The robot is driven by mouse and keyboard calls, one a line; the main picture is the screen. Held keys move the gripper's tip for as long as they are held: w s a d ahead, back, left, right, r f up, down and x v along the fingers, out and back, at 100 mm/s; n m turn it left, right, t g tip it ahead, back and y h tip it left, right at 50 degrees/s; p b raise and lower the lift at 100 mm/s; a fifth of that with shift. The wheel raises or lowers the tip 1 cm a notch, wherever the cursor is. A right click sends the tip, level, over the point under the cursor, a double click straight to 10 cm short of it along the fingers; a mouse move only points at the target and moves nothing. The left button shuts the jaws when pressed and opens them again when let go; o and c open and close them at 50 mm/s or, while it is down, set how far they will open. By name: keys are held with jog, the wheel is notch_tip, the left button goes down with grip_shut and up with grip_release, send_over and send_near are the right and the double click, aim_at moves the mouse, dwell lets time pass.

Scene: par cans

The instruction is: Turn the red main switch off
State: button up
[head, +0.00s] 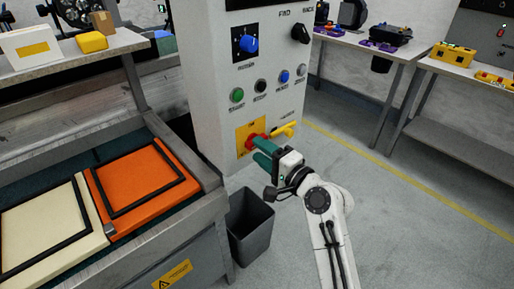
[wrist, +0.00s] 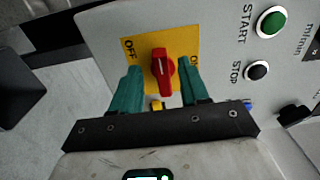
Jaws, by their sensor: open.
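The red main switch (wrist: 164,73) is a red knob on a yellow plate (wrist: 152,46) with OFF at its left and ON at its right in the wrist view. Its grip stands nearly upright there, between the two labels; I cannot tell its exact setting. In the head view the switch (head: 252,141) shows low on the white control cabinet (head: 215,100), partly covered by my fingers. My gripper (wrist: 159,68) is open, with one green finger on each side of the knob. Visible gaps remain in the wrist view. The gripper (head: 260,151) reaches in from the right in the head view.
A yellow handle (head: 284,130) sticks out right beside the switch. Green START (wrist: 272,22) and black STOP (wrist: 257,70) buttons are nearby. A grey bin (head: 250,225) stands below. A bench with an orange framed screen (head: 135,180) is at left. Open floor lies right.

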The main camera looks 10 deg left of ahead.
jog(key=v, duration=0.8)
jog(key=shift+s+d, duration=0.2)
